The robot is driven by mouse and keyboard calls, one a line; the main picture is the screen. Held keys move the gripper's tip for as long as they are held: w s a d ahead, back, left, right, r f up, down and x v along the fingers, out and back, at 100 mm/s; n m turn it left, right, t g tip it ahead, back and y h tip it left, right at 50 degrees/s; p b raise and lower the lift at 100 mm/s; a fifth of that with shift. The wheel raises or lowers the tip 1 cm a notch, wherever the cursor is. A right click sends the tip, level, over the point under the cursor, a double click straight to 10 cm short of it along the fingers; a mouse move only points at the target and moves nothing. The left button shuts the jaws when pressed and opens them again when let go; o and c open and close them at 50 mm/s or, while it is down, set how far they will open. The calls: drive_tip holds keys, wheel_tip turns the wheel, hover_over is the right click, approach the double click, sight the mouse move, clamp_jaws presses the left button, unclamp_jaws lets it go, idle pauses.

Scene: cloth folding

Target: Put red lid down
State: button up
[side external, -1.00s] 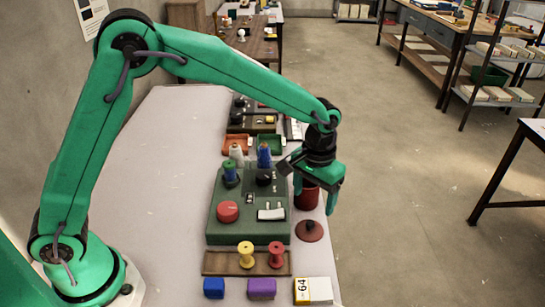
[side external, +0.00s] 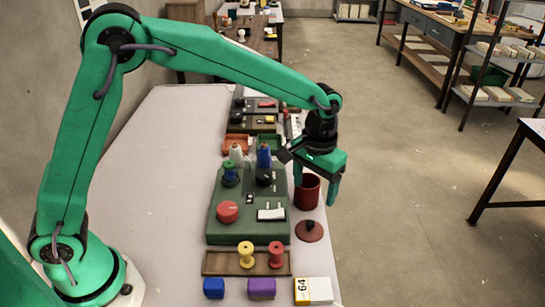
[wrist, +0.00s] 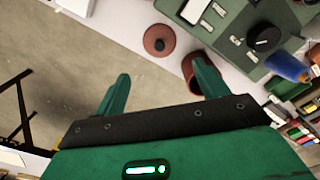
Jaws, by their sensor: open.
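The red lid (side external: 309,230) is a flat round disc with a dark knob. It lies flat on the table near the right edge, and also shows in the wrist view (wrist: 159,40). A red cylindrical jar (side external: 307,193) stands just behind it, uncovered; part of it shows in the wrist view (wrist: 193,66) behind one finger. My gripper (side external: 315,197) is open and empty, with its fingers pointing down around or above the jar. The exact height is hard to tell. In the wrist view, my gripper's (wrist: 162,92) fingers are wide apart and nothing is between them.
A green board (side external: 250,205) with a red knob, switches and spools stands left of the jar. A wooden rack (side external: 222,263) holds yellow and red spools in front. Blue and purple blocks and a white box (side external: 318,290) line the front. The table's left half is clear.

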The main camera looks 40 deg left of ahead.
drive_tip(key=s+a+r+t, duration=0.4)
drive_tip(key=s+a+r, duration=0.9)
drive_tip(key=s+a, duration=0.2)
drive_tip(key=s+a+t, duration=0.1)
drive_tip(key=s+a, duration=0.2)
drive_tip(key=s, duration=0.4)
drive_tip(key=shift+s+a+f+t, duration=0.15)
drive_tip(key=shift+s+f+t, duration=0.15)
drive_tip(key=shift+s+f, duration=0.15)
